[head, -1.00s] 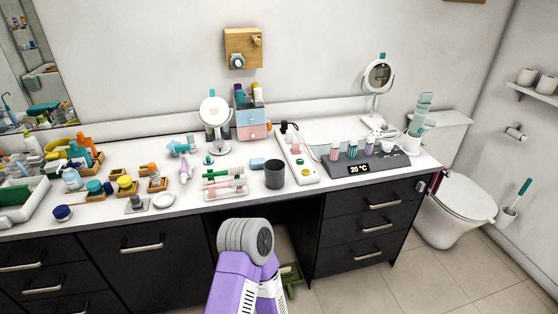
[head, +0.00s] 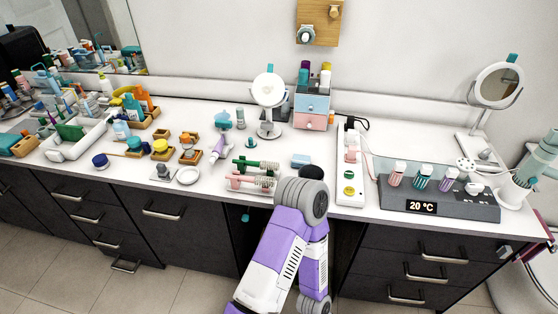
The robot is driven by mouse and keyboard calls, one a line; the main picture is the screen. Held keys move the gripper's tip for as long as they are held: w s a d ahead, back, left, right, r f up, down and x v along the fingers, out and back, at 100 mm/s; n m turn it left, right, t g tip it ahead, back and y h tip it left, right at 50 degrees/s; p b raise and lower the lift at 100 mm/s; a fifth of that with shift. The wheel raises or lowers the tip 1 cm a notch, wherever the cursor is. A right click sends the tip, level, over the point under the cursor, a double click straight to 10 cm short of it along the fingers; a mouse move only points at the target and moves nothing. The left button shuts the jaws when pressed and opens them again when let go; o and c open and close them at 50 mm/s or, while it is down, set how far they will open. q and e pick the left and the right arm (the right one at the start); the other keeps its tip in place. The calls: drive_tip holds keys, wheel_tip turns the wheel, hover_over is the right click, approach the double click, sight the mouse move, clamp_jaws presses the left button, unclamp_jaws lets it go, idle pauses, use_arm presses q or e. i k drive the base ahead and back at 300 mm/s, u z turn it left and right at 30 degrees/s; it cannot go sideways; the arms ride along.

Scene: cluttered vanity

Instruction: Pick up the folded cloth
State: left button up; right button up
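A round mirror (head: 269,91) and drawer box (head: 311,108) stand behind. Bottles and jars crowd the left.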

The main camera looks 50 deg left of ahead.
sight(298, 160)
drive_tip(key=u, duration=1.7)
